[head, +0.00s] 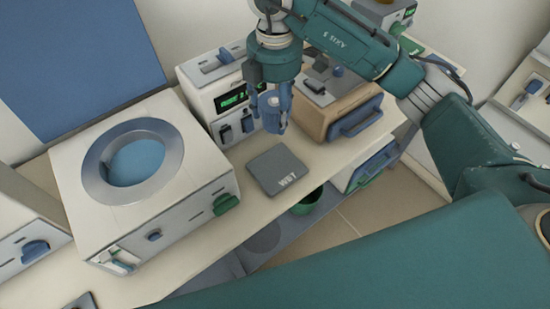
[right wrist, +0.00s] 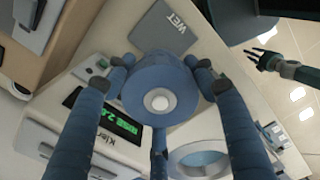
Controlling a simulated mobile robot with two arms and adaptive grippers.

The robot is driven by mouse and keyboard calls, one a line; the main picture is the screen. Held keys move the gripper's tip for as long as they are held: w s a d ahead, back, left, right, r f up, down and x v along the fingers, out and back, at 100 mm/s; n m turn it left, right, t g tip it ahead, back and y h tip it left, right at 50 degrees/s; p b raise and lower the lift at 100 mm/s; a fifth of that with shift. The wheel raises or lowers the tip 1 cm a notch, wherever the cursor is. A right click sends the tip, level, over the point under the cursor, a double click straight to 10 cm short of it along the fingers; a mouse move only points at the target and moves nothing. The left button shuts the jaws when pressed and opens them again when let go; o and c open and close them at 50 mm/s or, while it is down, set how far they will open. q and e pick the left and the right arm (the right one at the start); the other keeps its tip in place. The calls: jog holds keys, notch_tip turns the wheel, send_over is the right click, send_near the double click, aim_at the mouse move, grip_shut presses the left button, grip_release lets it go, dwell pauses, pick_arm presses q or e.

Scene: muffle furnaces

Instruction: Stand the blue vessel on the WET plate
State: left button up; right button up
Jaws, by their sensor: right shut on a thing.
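The blue vessel (head: 270,101) hangs upright between the fingers of my right gripper (head: 273,112), which is shut on it. In the right wrist view the vessel (right wrist: 160,88) is seen from above, with a pale knob and fingers around it. The dark grey WET plate (head: 270,167) lies bare on the counter, below and just in front of the vessel in the head view. It also shows in the right wrist view (right wrist: 165,27). The vessel is apart from the plate. My left gripper (right wrist: 258,55) shows only in the right wrist view, fingers spread and empty.
A white unit with a round blue opening (head: 182,220) stands left of the plate. A furnace with a green display (head: 231,100) and a tan box (head: 345,112) stand behind it, close to the vessel. The counter's front edge (head: 247,235) is near; a green bin (head: 308,202) sits below.

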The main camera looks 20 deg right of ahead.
notch_tip(320, 180, down, 13)
jog(key=shift+f+p, duration=0.1)
jog(key=shift+p, duration=0.75)
notch_tip(320, 180, down, 4)
jog(key=shift+r+p, duration=0.15)
jog(key=shift+p, duration=0.25)
jog(key=shift+f, duration=0.35)
jog(key=o, duration=1.7)
jog(key=shift+f, duration=0.2)
jog(key=shift+o, duration=0.2)
